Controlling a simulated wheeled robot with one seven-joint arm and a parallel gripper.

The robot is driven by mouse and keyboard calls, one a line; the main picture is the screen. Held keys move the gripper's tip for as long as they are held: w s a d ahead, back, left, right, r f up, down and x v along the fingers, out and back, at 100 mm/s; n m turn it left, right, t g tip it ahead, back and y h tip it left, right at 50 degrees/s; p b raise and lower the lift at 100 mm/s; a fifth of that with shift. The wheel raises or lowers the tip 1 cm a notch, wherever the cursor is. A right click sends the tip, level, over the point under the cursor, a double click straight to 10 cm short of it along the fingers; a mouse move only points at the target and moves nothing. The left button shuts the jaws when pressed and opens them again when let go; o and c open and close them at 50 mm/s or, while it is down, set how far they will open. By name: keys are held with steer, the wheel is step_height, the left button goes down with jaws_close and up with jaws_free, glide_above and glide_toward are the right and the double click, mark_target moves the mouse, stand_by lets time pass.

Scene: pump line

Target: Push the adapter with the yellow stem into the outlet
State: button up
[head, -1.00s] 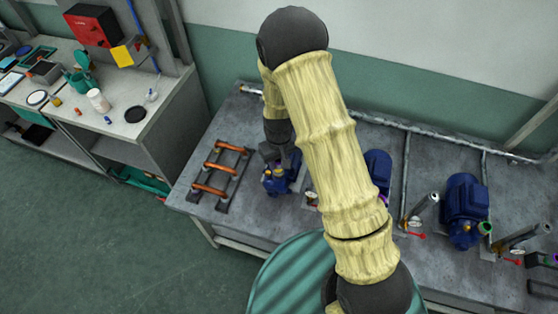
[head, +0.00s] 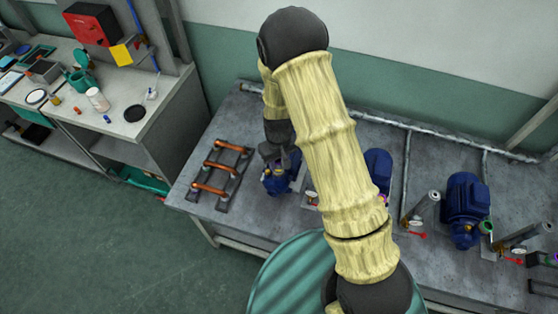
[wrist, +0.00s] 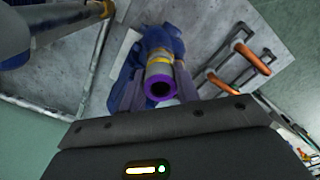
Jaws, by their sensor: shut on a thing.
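My gripper (head: 277,158) is over the leftmost blue pump (head: 275,183) on the grey bench. In the wrist view my gripper (wrist: 156,90) is shut on the adapter (wrist: 160,82), a short grey tube with a purple rim facing the camera. A yellow band (wrist: 158,55), likely its stem, shows at its far end, against the blue pump (wrist: 160,38). The outlet is hidden behind the adapter, so I cannot tell whether the stem is inside it. The adapter is hard to make out in the head view.
A rack with copper-coloured pipes (head: 218,172) lies left of the pump. More blue pumps (head: 465,207) with gauges and tubes stand to the right. A grey pipe (wrist: 40,30) crosses the wrist view's upper left. A teal round surface (head: 295,270) is at the front.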

steer(key=shift+f, duration=0.35)
stand_by(0.5)
steer(key=o, duration=1.1)
steer(key=shift+r, duration=0.1)
steer(key=shift+r+p, duration=2.05)
steer(key=shift+r, duration=0.95)
step_height(320, 180, up, 17)
steer(key=b, duration=0.4)
steer(key=shift+r, duration=0.2)
